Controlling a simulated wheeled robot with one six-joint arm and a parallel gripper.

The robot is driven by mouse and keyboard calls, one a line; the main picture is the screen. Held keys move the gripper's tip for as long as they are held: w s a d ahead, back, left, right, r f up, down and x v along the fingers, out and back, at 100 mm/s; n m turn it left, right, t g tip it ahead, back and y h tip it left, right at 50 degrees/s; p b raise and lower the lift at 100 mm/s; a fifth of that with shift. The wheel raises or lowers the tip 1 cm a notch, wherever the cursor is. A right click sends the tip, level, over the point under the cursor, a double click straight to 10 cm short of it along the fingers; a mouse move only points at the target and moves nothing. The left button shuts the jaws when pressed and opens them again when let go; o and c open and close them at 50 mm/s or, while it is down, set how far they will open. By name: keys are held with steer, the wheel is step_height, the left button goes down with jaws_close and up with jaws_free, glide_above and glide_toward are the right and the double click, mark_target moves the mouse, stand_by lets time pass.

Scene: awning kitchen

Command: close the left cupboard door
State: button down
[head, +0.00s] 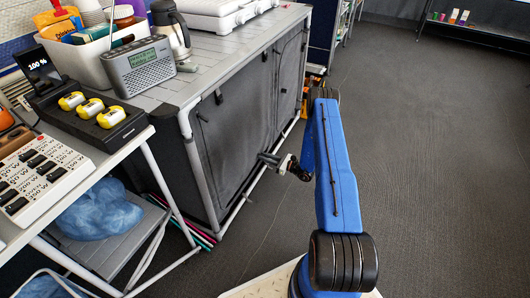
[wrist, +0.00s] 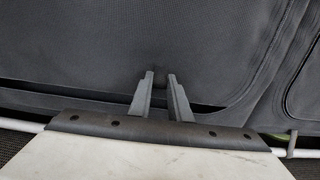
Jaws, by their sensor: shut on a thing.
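The cupboard has a pale frame and dark grey fabric fronts. Its left door (head: 236,115) is the nearer panel in the head view and looks about flush with the frame; a small gap cannot be ruled out. My gripper (head: 264,158) is at the lower right part of this door. In the wrist view the two grey fingertips (wrist: 161,76) stand a little apart against the dark fabric (wrist: 80,50), shut on part of the door. The exact part between them is too dark to tell. A dark slit runs along the panel's lower edge.
The cupboard's right door (head: 289,75) is beyond the left one. The pale lower rail (head: 240,205) runs along the floor. A side table (head: 105,165) with a battery charger (head: 95,118) stands at the left. The grey floor (head: 430,160) to the right is clear.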

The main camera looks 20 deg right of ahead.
steer(key=shift+f, duration=0.65)
steer(key=shift+s, duration=0.1)
steer(key=c, duration=1.6)
jaws_free()
steer(key=shift+f, duration=0.15)
steer(key=shift+c, duration=0.2)
steer(key=shift+d, duration=0.15)
steer(key=v, duration=1.7)
steer(key=shift+d, duration=0.1)
